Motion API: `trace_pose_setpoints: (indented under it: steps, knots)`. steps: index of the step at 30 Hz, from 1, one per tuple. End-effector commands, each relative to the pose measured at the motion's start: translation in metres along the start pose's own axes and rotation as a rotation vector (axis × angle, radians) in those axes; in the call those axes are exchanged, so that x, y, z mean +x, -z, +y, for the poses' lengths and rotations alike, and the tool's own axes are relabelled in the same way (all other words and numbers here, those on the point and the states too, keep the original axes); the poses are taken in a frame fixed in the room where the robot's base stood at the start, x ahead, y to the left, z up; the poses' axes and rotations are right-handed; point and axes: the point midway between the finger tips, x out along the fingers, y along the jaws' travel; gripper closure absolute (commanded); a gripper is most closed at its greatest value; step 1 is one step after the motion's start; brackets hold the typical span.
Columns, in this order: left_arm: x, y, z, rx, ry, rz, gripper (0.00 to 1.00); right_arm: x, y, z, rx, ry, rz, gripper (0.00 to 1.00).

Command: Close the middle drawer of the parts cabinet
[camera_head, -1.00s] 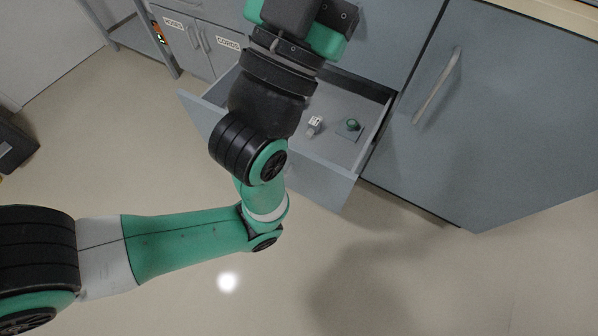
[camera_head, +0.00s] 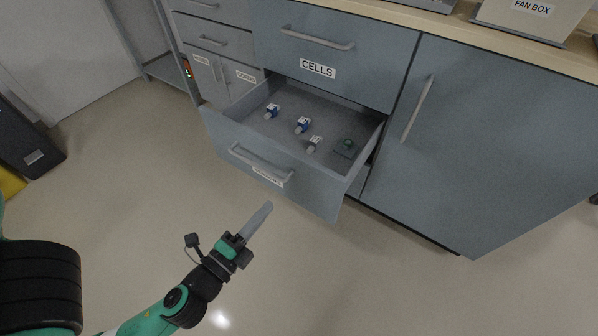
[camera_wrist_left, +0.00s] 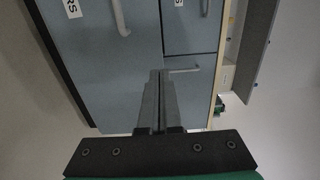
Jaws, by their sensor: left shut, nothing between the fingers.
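The parts cabinet (camera_head: 385,48) is grey-blue. Its middle drawer (camera_head: 318,184) stands pulled out below the shut drawer labelled CELLS (camera_head: 290,42). The open drawer has a bar handle (camera_head: 250,160) and a label too small to read on its front. My right gripper is not in view.
A tall door (camera_head: 480,130) with a bar handle is right of the open drawer. A wood-coloured counter (camera_head: 440,24) with a FAN BOX container (camera_head: 535,14) is above. A grey rack (camera_head: 160,68) stands at left. The floor in front is clear.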

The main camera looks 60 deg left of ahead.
Motion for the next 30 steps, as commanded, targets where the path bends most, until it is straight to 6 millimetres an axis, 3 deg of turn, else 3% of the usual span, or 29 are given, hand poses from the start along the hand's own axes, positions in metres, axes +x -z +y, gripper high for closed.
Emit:
trace_pose_setpoints:
  steps: [5, 13, 21, 30]
  knots:
    - [0.019, -0.001, -0.005, -0.003, 0.001, -0.007, 1.0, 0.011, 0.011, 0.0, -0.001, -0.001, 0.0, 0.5]
    - [0.077, -0.001, -0.007, -0.004, 0.004, -0.004, 1.0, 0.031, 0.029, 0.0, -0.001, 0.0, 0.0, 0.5]
    - [0.126, -0.001, -0.002, -0.003, 0.003, -0.002, 1.0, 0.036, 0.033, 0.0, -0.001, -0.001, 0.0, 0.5]
    - [0.139, 0.0, -0.001, -0.002, 0.001, 0.0, 1.0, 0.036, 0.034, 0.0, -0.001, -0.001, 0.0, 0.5]
